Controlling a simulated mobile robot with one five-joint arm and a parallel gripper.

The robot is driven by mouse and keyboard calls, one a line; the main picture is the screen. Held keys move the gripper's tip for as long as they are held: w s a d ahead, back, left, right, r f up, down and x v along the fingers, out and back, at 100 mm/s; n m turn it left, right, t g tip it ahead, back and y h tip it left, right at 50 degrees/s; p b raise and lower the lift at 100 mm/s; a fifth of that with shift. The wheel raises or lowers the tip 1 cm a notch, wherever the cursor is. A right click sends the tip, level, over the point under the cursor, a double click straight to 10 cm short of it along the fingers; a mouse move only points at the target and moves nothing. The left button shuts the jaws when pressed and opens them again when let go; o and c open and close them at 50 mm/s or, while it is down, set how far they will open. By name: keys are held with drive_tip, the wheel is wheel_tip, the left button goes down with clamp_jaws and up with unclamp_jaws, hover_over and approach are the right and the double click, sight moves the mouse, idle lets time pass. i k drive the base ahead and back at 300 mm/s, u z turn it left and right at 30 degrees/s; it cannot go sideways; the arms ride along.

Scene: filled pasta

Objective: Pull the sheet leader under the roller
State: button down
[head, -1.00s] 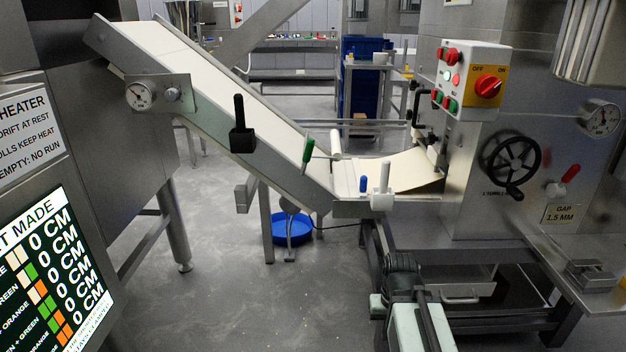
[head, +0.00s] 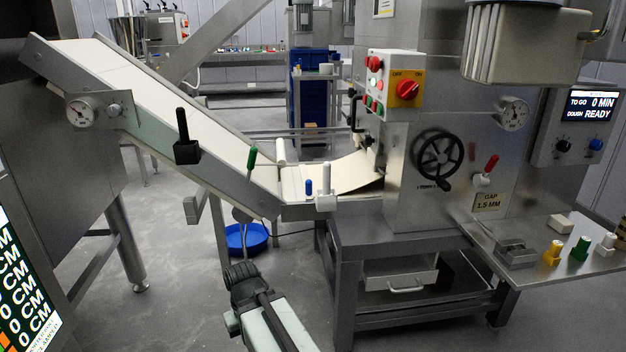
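A cream sheet (head: 350,174) curves down from the steel machine onto the flat foot of the sloping conveyor (head: 130,80). Its near edge lies at or close to a short white roller (head: 281,152), and I cannot tell whether it passes under it. A green-handled lever (head: 252,158), a small blue peg (head: 309,187) and a white upright handle (head: 326,188) stand around the roller. My arm reaches up from the bottom of the head view and ends in a dark part (head: 244,274), below and in front of the conveyor foot.
A control box (head: 392,84) with a red switch, a black handwheel (head: 446,158) and a red-tipped lever (head: 486,170) are on the machine. A steel shelf (head: 530,272) with coloured knobs juts out at right. A blue basin (head: 246,239) sits on the floor below.

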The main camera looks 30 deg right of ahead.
sight(307, 183)
drive_tip(key=u, duration=0.05)
drive_tip(key=i, duration=0.95)
drive_tip(key=z, duration=0.05)
